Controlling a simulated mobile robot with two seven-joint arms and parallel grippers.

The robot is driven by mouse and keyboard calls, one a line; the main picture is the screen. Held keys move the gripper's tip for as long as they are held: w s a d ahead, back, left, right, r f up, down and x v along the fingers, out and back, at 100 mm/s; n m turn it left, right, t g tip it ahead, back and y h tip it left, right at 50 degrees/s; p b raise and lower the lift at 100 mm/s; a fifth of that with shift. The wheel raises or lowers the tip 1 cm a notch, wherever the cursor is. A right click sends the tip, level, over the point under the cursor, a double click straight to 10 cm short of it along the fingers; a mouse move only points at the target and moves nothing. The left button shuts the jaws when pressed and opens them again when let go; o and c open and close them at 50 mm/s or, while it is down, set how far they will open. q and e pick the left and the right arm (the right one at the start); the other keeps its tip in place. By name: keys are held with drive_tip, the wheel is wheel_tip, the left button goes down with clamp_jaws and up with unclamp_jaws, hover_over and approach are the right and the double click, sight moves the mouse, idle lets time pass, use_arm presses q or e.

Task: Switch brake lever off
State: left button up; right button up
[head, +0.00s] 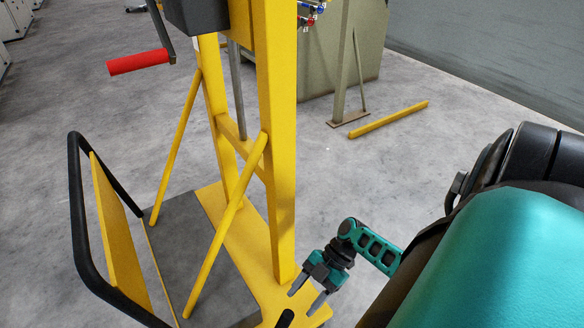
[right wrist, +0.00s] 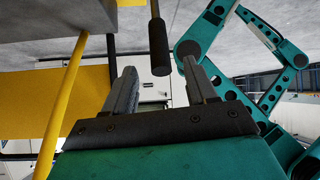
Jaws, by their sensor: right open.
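The brake lever seems to be the rod with a black grip in the right wrist view (right wrist: 159,48). Its grip end lies in line with the gap between my right fingertips; I cannot tell how deep between them it is. In the head view a black rounded grip (head: 285,318) shows at the bottom edge over the yellow base, most of it cut off. My right gripper (head: 305,300) is open and empty, just right of that grip. Its two fingers also show in the right wrist view (right wrist: 158,72). My left gripper is not in view.
A yellow frame (head: 278,150) with slanted braces stands on a yellow base (head: 235,235). A crank with a red handle (head: 138,62) sticks out at upper left. A black hoop rail (head: 76,205) stands at left. A yellow bar (head: 390,119) lies on open grey floor.

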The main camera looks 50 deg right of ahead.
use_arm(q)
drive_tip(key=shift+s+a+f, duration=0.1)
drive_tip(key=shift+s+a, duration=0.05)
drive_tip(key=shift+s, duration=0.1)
use_arm(e)
drive_tip(key=v, duration=0.5)
idle(0.3)
